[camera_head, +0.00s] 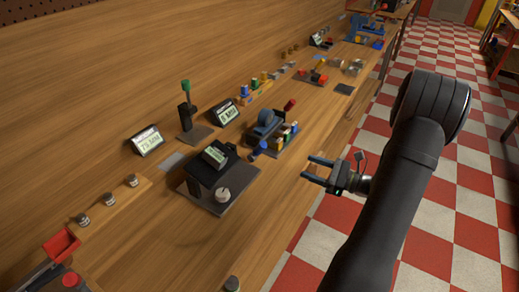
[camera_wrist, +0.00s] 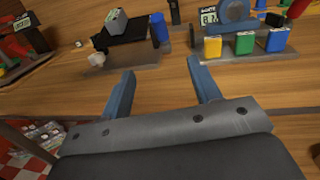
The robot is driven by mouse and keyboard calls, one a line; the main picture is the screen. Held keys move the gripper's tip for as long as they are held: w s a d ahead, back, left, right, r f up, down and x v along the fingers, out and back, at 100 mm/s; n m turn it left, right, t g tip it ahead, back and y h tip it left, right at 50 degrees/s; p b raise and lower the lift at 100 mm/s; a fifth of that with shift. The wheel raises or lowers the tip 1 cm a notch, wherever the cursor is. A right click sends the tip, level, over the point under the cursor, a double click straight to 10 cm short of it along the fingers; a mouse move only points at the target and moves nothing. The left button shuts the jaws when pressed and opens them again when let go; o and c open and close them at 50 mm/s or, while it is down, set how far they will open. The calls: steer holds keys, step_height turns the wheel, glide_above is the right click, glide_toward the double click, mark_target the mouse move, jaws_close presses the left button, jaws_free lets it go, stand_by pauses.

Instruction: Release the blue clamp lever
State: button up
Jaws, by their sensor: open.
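A blue cylindrical handle (camera_head: 257,150), which looks like the clamp lever, stands out at the near left side of the rotor fixture. It also shows upright in the wrist view (camera_wrist: 158,28), beyond the fingers and roughly between them. Its pivot is not clear. The blue round rotor duct (camera_head: 263,121) sits just behind it on the fixture and is cut off at the top of the wrist view (camera_wrist: 236,10). My gripper (camera_head: 308,168) is open and empty at the bench's front edge, apart from the handle; both fingers show in the wrist view (camera_wrist: 160,70).
A black stand with a display (camera_head: 214,156) and a pale knob (camera_head: 222,194) is left of the handle. Yellow (camera_wrist: 212,46), green (camera_wrist: 243,43) and blue (camera_wrist: 276,39) blocks line the fixture's front. A red handle (camera_head: 290,104) rises behind. Bare wood lies before the fingers.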

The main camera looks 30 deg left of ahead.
mark_target(258, 150)
steer(key=a, duration=0.1)
steer(key=a+r, duration=0.1)
steer(key=n+g, duration=0.1)
steer(key=shift+w+a+r+h, duration=0.2)
steer(key=shift+a+r+h, duration=0.1)
steer(key=shift+a, duration=0.1)
steer(key=shift+c, duration=0.6)
steer(key=s+a, duration=0.1)
steer(key=a, duration=0.4)
steer(key=s+a, duration=0.1)
steer(key=a, duration=0.5)
steer(key=s+a, duration=0.1)
steer(key=a, duration=0.4)
steer(key=shift+a+f, duration=0.1)
steer(key=shift+a, duration=0.3)
jaws_close()
